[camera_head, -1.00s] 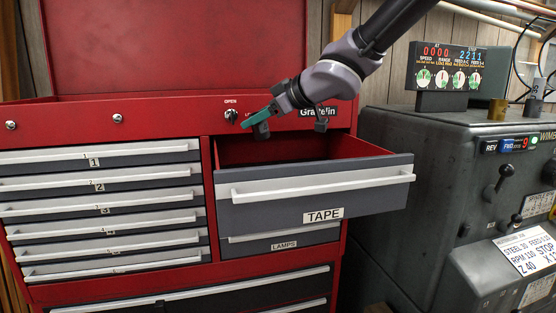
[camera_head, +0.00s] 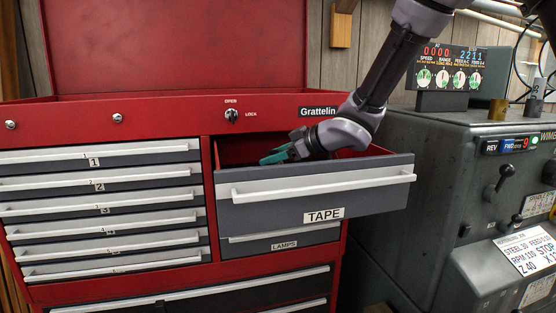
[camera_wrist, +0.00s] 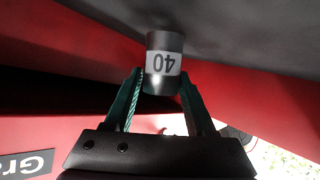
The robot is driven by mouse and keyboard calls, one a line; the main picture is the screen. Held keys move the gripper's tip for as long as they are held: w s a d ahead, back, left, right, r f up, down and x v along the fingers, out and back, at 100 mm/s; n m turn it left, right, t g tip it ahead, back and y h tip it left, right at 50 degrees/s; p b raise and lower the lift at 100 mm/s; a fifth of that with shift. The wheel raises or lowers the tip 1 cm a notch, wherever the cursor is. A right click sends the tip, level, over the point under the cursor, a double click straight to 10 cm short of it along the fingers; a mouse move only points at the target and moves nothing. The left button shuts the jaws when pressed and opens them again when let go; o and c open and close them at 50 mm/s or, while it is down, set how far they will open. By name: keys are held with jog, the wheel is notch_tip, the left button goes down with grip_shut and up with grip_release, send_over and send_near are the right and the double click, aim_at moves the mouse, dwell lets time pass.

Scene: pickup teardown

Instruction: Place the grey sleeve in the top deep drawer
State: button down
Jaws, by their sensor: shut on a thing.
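The top deep drawer (camera_head: 290,190), labelled TAPE, is pulled open from the red tool chest. My gripper (camera_head: 280,155) is low in the drawer's opening, behind its front, with the fingers partly hidden. In the wrist view my gripper (camera_wrist: 160,88) is shut on the grey sleeve (camera_wrist: 164,58), a short dark grey cylinder with a white band reading 40, upside down in the picture. The sleeve is between the green fingertips, close to a grey surface. In the head view the sleeve is hidden behind the drawer front.
The LAMPS drawer (camera_head: 284,245) below is shut. Shut shallow drawers (camera_head: 100,185) are at the left. A grey machine (camera_head: 440,190) with levers stands close at the right, with a dark grey sleeve (camera_head: 538,88) and a brass one (camera_head: 497,109) on top.

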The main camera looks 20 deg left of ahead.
jog(key=shift+w+d+r+m+g+y, duration=0.15)
jog(key=shift+w+d+m+g+y, duration=0.35)
jog(key=shift+m, duration=0.4)
jog(key=shift+a+f, duration=0.15)
jog(key=shift+f, duration=0.6)
jog(key=shift+c, duration=1.2)
grip_release()
jog(key=shift+f, duration=0.15)
jog(key=shift+r, duration=0.25)
jog(key=v, duration=1.2)
